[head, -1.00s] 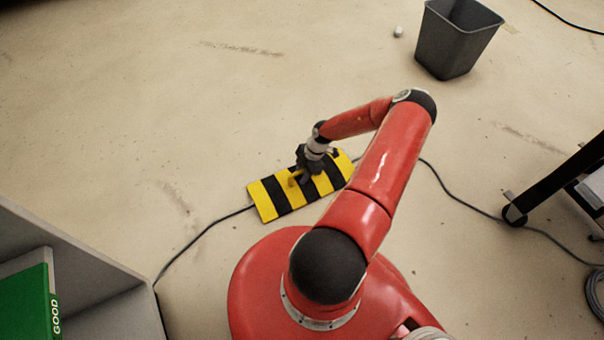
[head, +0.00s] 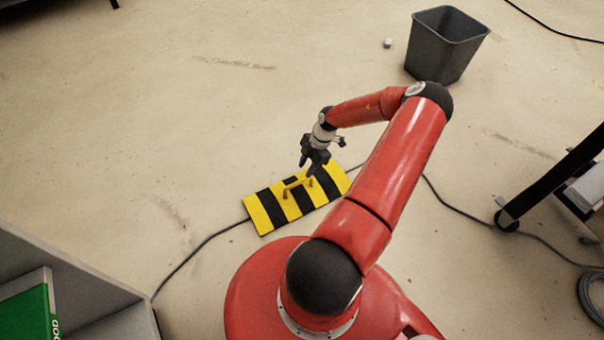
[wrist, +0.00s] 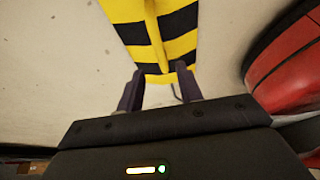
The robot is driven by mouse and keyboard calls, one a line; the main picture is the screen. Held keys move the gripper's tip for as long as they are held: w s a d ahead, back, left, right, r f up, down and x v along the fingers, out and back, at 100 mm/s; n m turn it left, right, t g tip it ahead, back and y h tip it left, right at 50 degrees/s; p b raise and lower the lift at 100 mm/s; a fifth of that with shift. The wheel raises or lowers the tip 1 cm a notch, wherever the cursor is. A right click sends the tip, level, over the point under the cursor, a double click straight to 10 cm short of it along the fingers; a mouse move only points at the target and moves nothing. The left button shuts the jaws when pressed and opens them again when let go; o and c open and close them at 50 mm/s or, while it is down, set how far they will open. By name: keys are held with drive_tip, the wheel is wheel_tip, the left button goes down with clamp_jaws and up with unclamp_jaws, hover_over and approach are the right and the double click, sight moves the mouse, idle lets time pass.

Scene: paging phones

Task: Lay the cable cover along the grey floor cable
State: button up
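The cable cover (head: 268,211) is a yellow and black striped plate with a raised yellow handle (head: 297,186). It lies on the floor over the grey floor cable (head: 190,258), which comes out at its left end and runs on at the right past my arm. My gripper (head: 311,172) is above the cover, clear of the handle. In the wrist view the two fingers (wrist: 160,88) are spread apart with nothing between them, and the cover (wrist: 133,32) and its handle lie beyond them. The cable under the cover is hidden.
A dark grey waste bin (head: 441,55) stands at the upper right, with a small white object (head: 388,43) beside it. A wheeled black-legged stand (head: 550,180) is at the right. A grey shelf with a green book (head: 28,316) is at the lower left.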

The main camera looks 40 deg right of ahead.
drive_tip(key=shift+d+r, duration=0.15)
drive_tip(key=shift+r, duration=0.4)
drive_tip(key=shift+d+r, duration=0.1)
drive_tip(key=w+d+r+n+t+h, duration=0.1)
drive_tip(key=w+r+n+t+h, duration=0.2)
drive_tip(key=w+r+n+h, duration=0.75)
drive_tip(key=w+a+r+n+t+y, duration=0.3)
drive_tip(key=a+r+n, duration=0.5)
drive_tip(key=r+n, duration=0.3)
drive_tip(key=w+a+r+n+t+y, duration=0.2)
drive_tip(key=w+a+r+n, duration=0.1)
drive_tip(key=a+r+n, duration=0.8)
drive_tip(key=s+a+r+n+g+y, duration=0.1)
drive_tip(key=s+a+r+n+y, duration=0.2)
drive_tip(key=s+a+r+n, duration=0.95)
drive_tip(key=s+n+g+h, duration=0.1)
drive_tip(key=s+n+g, duration=0.1)
drive_tip(key=s+n, duration=0.9)
drive_tip(key=s, duration=0.6)
drive_tip(key=shift+s+n+h, duration=0.35)
drive_tip(key=shift+s+n, duration=0.05)
drive_tip(key=shift+r, duration=0.1)
